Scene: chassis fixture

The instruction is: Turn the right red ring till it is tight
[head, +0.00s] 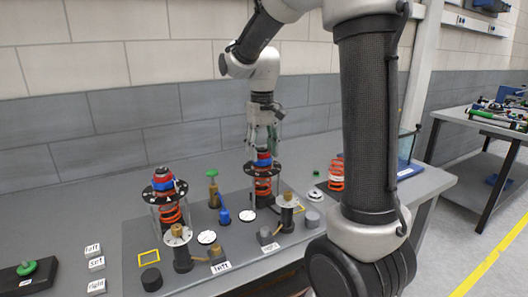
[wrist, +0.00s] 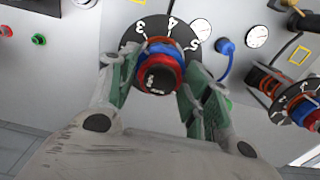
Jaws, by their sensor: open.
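The right red ring (head: 263,154) sits near the top of the right spring unit, with a blue ring (head: 264,162) below it and an orange spring (head: 264,184) under a black numbered disc (head: 251,171). My gripper (head: 263,147) is above this unit, pointing down. In the wrist view my gripper (wrist: 156,95) is open, its green-padded fingers on either side of the red ring (wrist: 177,76) and its black cap. I cannot tell if the pads touch the ring. The blue ring (wrist: 168,50) shows behind it.
The left spring unit (head: 163,183) stands to the left with its own red and blue rings. Gauges (head: 207,237), brass-topped posts (head: 182,255) and a blue fitting (head: 224,215) stand close by. A loose orange spring (head: 336,172) stands to the right.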

